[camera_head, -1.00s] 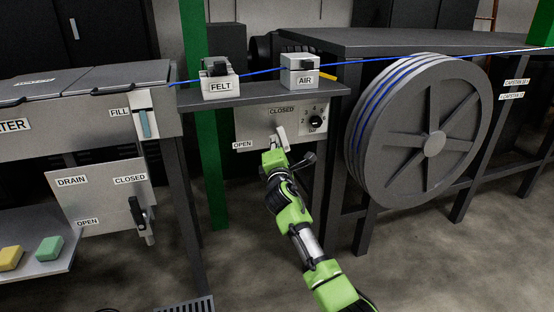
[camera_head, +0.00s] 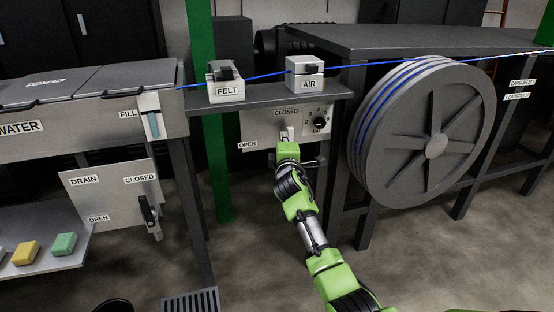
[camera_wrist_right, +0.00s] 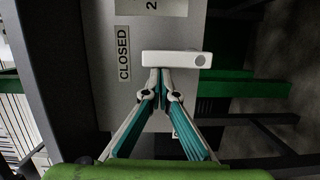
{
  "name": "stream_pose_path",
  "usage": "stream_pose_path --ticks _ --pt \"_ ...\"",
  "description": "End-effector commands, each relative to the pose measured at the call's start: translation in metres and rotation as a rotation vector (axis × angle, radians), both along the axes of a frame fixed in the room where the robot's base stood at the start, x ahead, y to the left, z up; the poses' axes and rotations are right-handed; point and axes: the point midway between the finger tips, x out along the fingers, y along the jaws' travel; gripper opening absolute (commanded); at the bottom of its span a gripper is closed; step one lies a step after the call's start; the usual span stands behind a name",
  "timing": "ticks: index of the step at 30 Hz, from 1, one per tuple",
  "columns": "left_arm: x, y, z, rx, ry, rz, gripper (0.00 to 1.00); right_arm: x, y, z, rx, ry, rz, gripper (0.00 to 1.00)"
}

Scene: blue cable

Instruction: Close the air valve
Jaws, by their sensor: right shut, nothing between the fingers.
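The air valve's white lever (camera_head: 289,131) is on the grey panel (camera_head: 262,131) below the AIR box. It stands about upright, with its free end toward the CLOSED label (camera_head: 286,112); the OPEN label (camera_head: 247,146) is to the lower left. In the right wrist view, turned sideways, the lever (camera_wrist_right: 172,59) lies across the picture beside the CLOSED label (camera_wrist_right: 123,53). My right gripper (camera_head: 285,138) is shut and empty, its fingertips (camera_wrist_right: 161,71) at the lever's side, touching or nearly touching it. The gripper partly hides the lever in the head view. My left gripper is out of view.
A numbered dial (camera_head: 319,122) sits right of the lever. The FELT box (camera_head: 226,84) and AIR box (camera_head: 305,76) stand on the shelf above, with the blue cable (camera_head: 265,76) running past. A large reel (camera_head: 433,145) stands to the right, the drain panel (camera_head: 108,194) to the left.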

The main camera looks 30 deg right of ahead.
Motion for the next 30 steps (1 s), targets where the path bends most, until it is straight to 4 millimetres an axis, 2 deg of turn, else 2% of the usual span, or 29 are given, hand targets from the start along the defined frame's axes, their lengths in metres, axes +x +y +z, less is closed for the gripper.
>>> stream_pose_path --ticks 17,23,30 --pt "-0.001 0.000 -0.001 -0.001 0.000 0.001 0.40 -0.003 0.002 0.000 0.003 -0.001 0.000 0.00" --pt "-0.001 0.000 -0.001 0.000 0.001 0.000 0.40 -0.024 0.012 0.000 0.002 -0.002 0.001 0.00" --pt "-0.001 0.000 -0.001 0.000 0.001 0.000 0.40 -0.064 0.034 0.000 0.003 -0.001 0.002 0.00"
